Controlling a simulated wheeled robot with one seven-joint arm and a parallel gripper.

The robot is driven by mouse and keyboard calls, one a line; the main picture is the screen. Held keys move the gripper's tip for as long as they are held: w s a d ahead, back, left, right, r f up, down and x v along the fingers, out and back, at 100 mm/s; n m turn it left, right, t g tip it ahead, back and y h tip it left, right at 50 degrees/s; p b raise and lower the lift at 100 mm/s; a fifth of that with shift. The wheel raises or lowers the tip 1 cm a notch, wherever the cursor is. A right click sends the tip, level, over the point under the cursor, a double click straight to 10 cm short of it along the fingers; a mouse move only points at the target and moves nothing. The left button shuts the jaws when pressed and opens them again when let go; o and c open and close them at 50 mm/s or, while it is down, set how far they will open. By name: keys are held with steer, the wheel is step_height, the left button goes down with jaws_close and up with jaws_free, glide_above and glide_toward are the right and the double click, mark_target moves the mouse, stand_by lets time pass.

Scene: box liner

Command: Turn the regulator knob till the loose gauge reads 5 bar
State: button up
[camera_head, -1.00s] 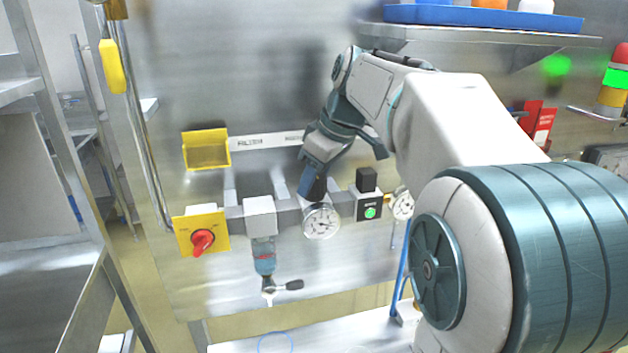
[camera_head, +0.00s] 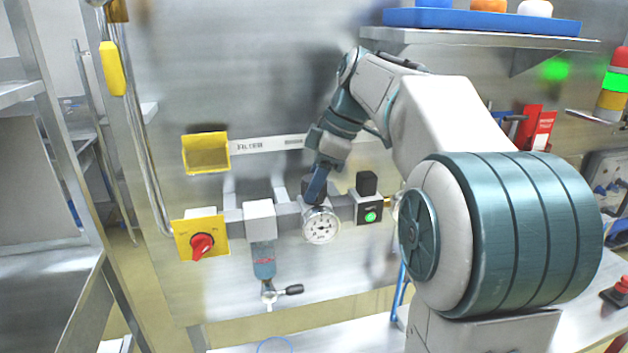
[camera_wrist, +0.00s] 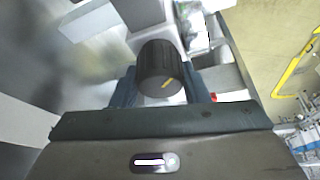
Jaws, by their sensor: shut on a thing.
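The black ribbed regulator knob (camera_wrist: 160,68) has a yellow mark and sits between the two fingers of my gripper (camera_wrist: 165,92), which is shut on it. In the head view my gripper (camera_head: 317,188) reaches down to the knob above a white round gauge (camera_head: 321,225) on the regulator. That gauge's needle is too small to read. A second, smaller gauge at the right end of the row is now hidden behind my arm, with only a bit of brass fitting (camera_head: 391,201) showing. I cannot tell which gauge is the loose one.
Left of the regulator are a filter bowl (camera_head: 264,258) with a small drain valve, and a red rotary switch (camera_head: 202,245) on a yellow plate. A black-topped valve block (camera_head: 368,205) with a green light stands close on the right. A shelf (camera_head: 470,38) overhangs above.

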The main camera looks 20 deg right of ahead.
steer(key=o, duration=1)
